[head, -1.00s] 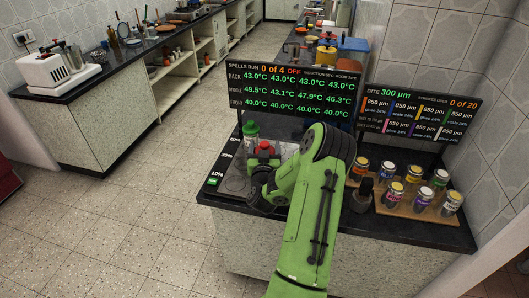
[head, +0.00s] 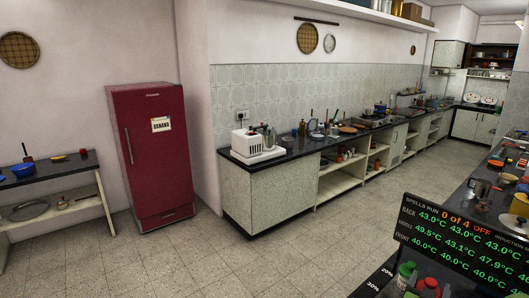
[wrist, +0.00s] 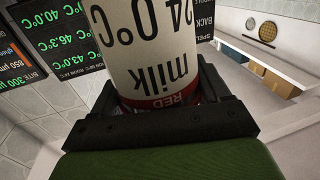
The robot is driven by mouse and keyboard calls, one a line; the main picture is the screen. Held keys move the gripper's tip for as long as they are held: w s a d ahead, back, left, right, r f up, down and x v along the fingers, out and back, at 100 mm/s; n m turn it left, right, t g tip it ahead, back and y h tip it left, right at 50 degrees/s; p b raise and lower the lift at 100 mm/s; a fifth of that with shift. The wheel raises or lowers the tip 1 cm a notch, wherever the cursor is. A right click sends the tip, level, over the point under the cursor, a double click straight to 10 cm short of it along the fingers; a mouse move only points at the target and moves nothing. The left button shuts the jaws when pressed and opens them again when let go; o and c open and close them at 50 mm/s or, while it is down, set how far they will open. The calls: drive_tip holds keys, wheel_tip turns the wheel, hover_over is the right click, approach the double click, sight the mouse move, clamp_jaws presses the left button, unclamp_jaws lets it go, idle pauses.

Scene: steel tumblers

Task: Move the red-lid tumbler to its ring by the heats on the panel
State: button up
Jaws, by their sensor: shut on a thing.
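In the wrist view, my gripper (wrist: 163,108) is shut around a white tumbler (wrist: 145,45). Its label reads upside down "RED", "milk" and "24.0°C", and a red band shows between the fingers. In the head view, the red lid (head: 429,284) shows at the bottom edge, beside a green-lid tumbler (head: 404,274). The heat panel (head: 465,240) reads back 43.0, 43.0, 43.0; middle 49.5, 43.1, 47.9; front 40.0, 40.0, 40.0, with its right end cut off. It also shows upside down in the wrist view (wrist: 62,40). No ring is clearly visible.
The dark worktop (head: 372,288) carries 20% and 30% marks. A second panel (wrist: 18,75) is partly seen in the wrist view. A red fridge (head: 150,150) and a long counter (head: 290,155) stand across the open tiled floor (head: 200,255).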

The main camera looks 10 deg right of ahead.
drive_tip(key=shift+r+p, duration=0.35)
drive_tip(key=shift+r, duration=0.3)
drive_tip(key=w+a+f+n+t+y+b, duration=0.1)
drive_tip(key=w+a+n+t+y+b, duration=0.15)
drive_tip(key=w+a, duration=0.55)
drive_tip(key=w+a+f+n+t+y+b, duration=0.1)
drive_tip(key=w+a+n+t+y+b, duration=0.2)
drive_tip(key=a, duration=0.9)
drive_tip(key=w+a+f+n+t+y+b, duration=0.1)
drive_tip(key=a+n+y, duration=0.4)
drive_tip(key=a, duration=1.6)
drive_tip(key=t+y+b, duration=0.1)
drive_tip(key=y, duration=0.3)
drive_tip(key=shift+w+a, duration=0.15)
drive_tip(key=shift+w, duration=0.2)
drive_tip(key=shift+n, duration=0.25)
